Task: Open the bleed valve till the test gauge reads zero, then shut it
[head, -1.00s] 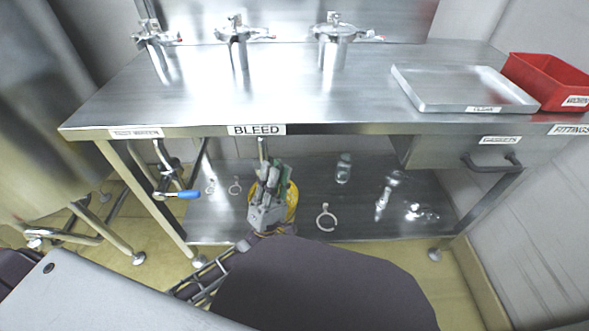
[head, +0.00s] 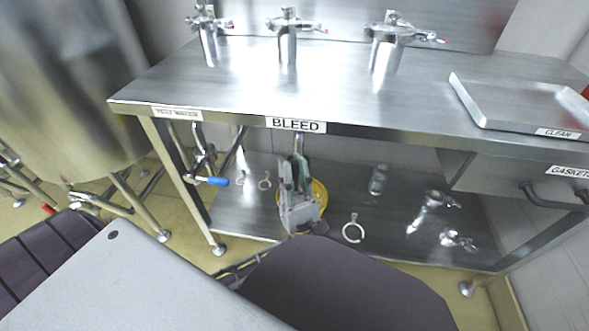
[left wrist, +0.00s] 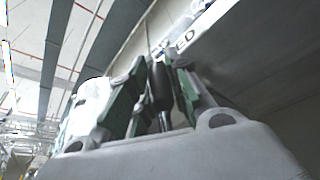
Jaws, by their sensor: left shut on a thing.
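My left gripper (head: 296,162) is under the bench edge, just below the BLEED label (head: 296,125). In the left wrist view, its green-padded fingers (left wrist: 158,85) are shut on a dark bleed valve handle (left wrist: 161,88). The valve body is mostly hidden by the fingers and the bench edge. A yellow container (head: 322,195) stands on the lower shelf, partly hidden behind the gripper. I cannot make out a test gauge face or its reading in either view. My right gripper is not in view.
A blue-handled valve (head: 212,181) hangs under the bench left of the gripper. Three steel fittings stand on the bench top (head: 250,90), with a CLEAN tray (head: 500,119) at right. Clamp rings, a small jar (head: 378,180) and steel fittings lie on the lower shelf (head: 345,213).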

